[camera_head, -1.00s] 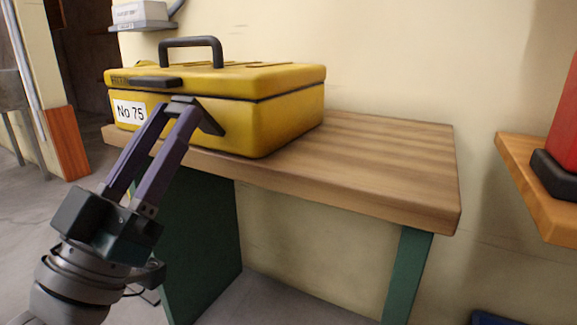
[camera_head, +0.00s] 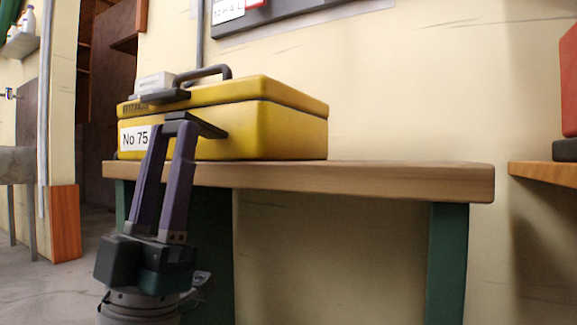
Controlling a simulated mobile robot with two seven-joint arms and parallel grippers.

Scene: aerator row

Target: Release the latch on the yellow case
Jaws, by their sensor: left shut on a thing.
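The yellow case (camera_head: 275,131) stands on the wooden bench with its lid down. It has a black carrying handle (camera_head: 204,72) on top and a white "No 75" label (camera_head: 134,138) on its front. A dark latch piece (camera_head: 208,128) sticks out at the front, below the lid seam. Another dark piece (camera_head: 163,97) sits higher, at the lid's front edge. My left gripper (camera_head: 177,123) reaches up from below, its purple fingers shut on the lower latch piece; the fingertips partly hide the grip. I cannot tell whether the latch is released. My right gripper is out of view.
The wooden bench (camera_head: 400,177) has bare top to the right of the case and green legs (camera_head: 447,260). A wooden shelf (camera_head: 545,172) with a red object (camera_head: 570,85) is at the far right. A wall stands close behind.

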